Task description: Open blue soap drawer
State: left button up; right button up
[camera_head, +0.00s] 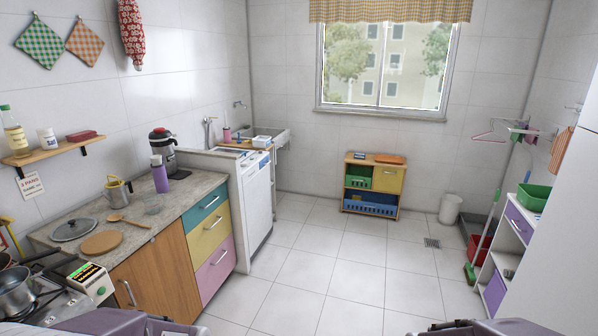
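A blue drawer (208,205) is the top one of three in the counter's drawer column. It looks shut, its front in line with the yellow drawer (210,234) and the pink drawer (215,268) below. A light bar handle runs across its front. I cannot read any soap mark on it. Grey-purple parts, apparently of my arms, show at the bottom left and bottom right edges. No gripper fingertips can be seen.
The stone counter (160,208) holds a purple bottle (160,174), a kettle and a wooden board. A stove (40,300) is at the near left. The tiled floor (335,270) is clear in the middle. A white shelf (505,245) and a broom stand at the right.

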aim_at(265, 162)
jog(key=i, duration=3.1)
jog(key=i+l+u, duration=0.1)
jog(key=i+u, duration=0.25)
jog(key=i, duration=0.2)
jog(key=i+l+u, duration=0.3)
jog(key=i, duration=0.25)
jog(key=i+l+u, duration=0.35)
jog(key=i, duration=0.2)
jog(key=i+j+u, duration=0.1)
jog(key=i, duration=0.2)
jog(key=i+j+u, duration=0.1)
jog(key=i, duration=0.2)
